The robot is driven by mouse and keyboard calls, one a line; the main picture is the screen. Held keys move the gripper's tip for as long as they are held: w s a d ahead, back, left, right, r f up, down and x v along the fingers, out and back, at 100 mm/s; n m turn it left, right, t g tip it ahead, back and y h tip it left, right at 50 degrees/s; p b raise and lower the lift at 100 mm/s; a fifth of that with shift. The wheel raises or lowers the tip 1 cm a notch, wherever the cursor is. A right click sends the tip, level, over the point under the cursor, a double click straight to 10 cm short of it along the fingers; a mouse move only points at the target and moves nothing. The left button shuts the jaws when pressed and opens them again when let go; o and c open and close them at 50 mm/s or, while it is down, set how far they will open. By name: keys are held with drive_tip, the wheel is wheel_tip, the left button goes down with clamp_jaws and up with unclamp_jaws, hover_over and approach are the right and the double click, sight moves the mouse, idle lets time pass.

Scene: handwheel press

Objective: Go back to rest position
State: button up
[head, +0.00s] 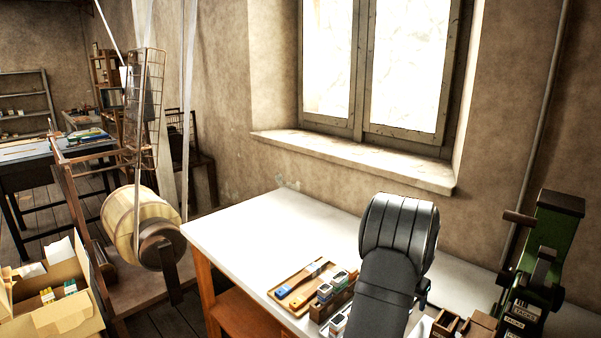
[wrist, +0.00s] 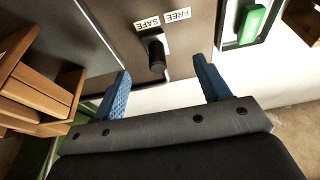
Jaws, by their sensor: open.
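My gripper (wrist: 163,86) is open in the wrist view, with its two blue fingers spread wide and nothing held between them. A black knob (wrist: 156,52) on a brown panel (wrist: 115,22) lies just beyond the fingertips, beside labels reading SAFE and FREE. I cannot tell whether the fingers touch the panel. In the head view my dark grey arm reaches over the front of the white table (head: 250,225) and hides most of the gripper.
A wooden tray (head: 299,284) and small boxes (head: 333,287) lie left of my arm. The wrist view shows a green switch (wrist: 251,22) and wooden boxes (wrist: 35,85). The table's back left is clear.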

wheel_tip(320, 180, up, 6)
drive_tip(key=shift+f, duration=0.15)
wheel_tip(320, 180, down, 8)
drive_tip(key=shift+f, duration=0.2)
drive_tip(key=shift+w+a+r, duration=0.4)
drive_tip(key=shift+w+r, duration=0.1)
drive_tip(key=shift+r, duration=0.05)
wheel_tip(320, 180, up, 8)
drive_tip(key=w+a+r+n+h, duration=0.1)
drive_tip(key=w+a+n, duration=0.45)
drive_tip(key=a, duration=0.25)
drive_tip(key=w+a+r+n, duration=0.1)
drive_tip(key=w+a+n, duration=0.3)
drive_tip(key=a+n, duration=0.4)
drive_tip(key=s+a+f+n+g+h, duration=0.1)
drive_tip(key=s+a+n+h, duration=0.2)
drive_tip(key=a, duration=0.7)
drive_tip(key=s+a+n+g+h, duration=0.1)
drive_tip(key=a+n+h, duration=0.4)
drive_tip(key=a, duration=0.4)
drive_tip(key=s+a+f+n+g+h, duration=0.15)
drive_tip(key=a+n, duration=0.35)
drive_tip(key=a, duration=0.5)
drive_tip(key=w+d+r+m+y, duration=0.1)
drive_tip(key=d+m, duration=0.3)
drive_tip(key=d, duration=0.3)
drive_tip(key=shift+w, duration=0.2)
